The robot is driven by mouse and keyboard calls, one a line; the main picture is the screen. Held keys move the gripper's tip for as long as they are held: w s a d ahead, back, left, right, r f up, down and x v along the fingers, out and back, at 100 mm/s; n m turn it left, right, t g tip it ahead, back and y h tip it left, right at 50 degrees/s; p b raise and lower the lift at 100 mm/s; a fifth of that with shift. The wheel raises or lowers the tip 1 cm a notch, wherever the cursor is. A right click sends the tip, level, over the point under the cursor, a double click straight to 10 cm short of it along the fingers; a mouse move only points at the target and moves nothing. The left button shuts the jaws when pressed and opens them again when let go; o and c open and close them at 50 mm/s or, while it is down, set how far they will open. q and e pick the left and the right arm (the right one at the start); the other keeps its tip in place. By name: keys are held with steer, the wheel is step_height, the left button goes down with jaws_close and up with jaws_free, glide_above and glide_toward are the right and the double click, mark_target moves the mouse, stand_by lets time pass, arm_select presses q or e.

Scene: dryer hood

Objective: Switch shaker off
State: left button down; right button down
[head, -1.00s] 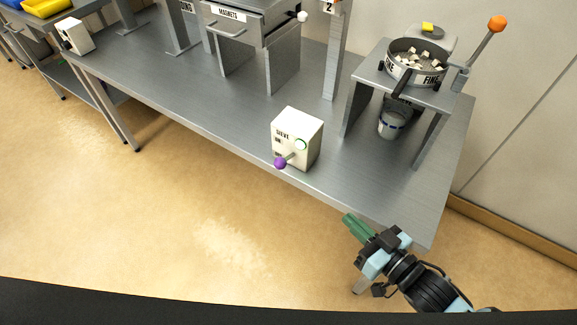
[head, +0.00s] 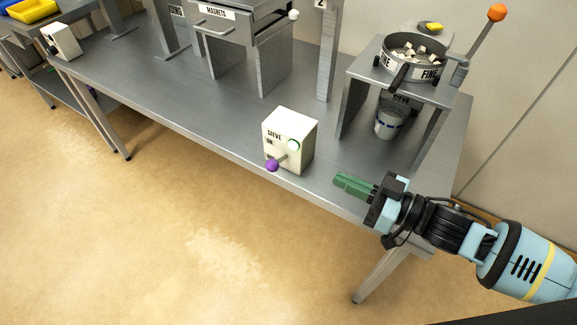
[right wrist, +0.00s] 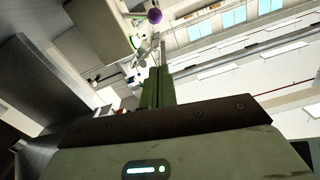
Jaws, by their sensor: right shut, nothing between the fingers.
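The white control box (head: 290,141) labelled SIEVE stands near the front edge of the grey table. A lever with a purple knob (head: 272,165) sticks out of its front, and a green-ringed round part sits above it. My right gripper (head: 338,181) has green fingers, shut and empty. It is to the right of the box, apart from the lever, pointing left toward it. In the right wrist view the shut fingers (right wrist: 158,88) point up toward the purple knob (right wrist: 155,15) and the box (right wrist: 98,30). The left gripper is not in view.
The sieve pan (head: 414,55) with white chunks, labelled FINE, sits on a metal stand at the right, with an orange-knobbed lever (head: 496,13) beside it. A metal bucket (head: 389,122) stands underneath. The magnets drawer unit (head: 235,35) stands behind. The table's front edge (head: 225,149) is clear.

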steer(key=shift+a, duration=0.1)
glide_toward(274, 163)
step_height(274, 163, up, 3)
steer(key=w+a, duration=0.3)
steer(key=a+f, duration=0.1)
steer(key=w+f, duration=0.1)
steer(key=shift+a+f, duration=0.3)
steer(key=shift+a, duration=0.1)
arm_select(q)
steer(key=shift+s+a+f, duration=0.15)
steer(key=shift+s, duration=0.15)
arm_select(e)
steer(key=shift+s+a+f+n, duration=0.15)
steer(key=shift+f+n, duration=0.1)
steer(key=shift+n, duration=0.15)
